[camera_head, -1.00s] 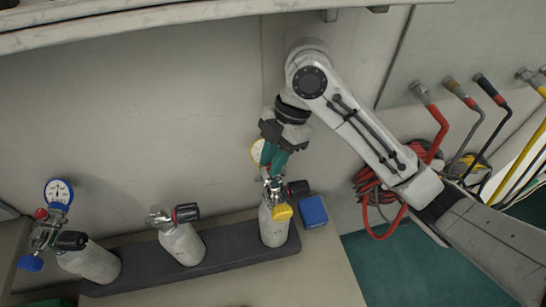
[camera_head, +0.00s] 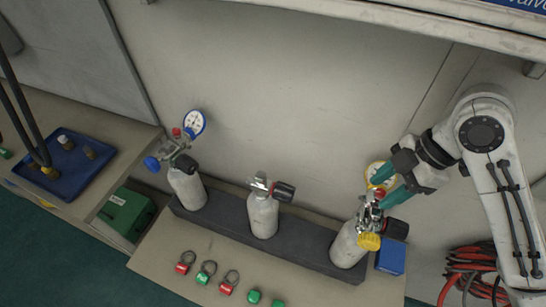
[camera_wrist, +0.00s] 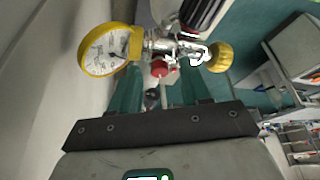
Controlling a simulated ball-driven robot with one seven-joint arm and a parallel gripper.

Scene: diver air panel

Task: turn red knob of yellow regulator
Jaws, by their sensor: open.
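The yellow regulator sits on the rightmost grey cylinder (camera_head: 348,247) in the head view. It has a yellow-rimmed gauge (camera_head: 376,170) and a yellow handwheel (camera_head: 369,241). Its small red knob (camera_head: 380,193) is beside my fingertips. My gripper (camera_head: 387,186) reaches in from the upper right with its teal fingers apart and nothing held. In the wrist view, the red knob (camera_wrist: 159,69) lies between the ends of my open fingers (camera_wrist: 157,82). The gauge (camera_wrist: 108,50) is to the left and the yellow handwheel (camera_wrist: 221,57) to the right. Whether the fingers touch the knob is unclear.
A middle cylinder (camera_head: 262,216) and a left cylinder with a blue regulator (camera_head: 178,148) stand in the dark rack (camera_head: 225,215). A blue box (camera_head: 391,256) is right of the yellow regulator's cylinder. The wall is close behind. Red and green tags lie in front.

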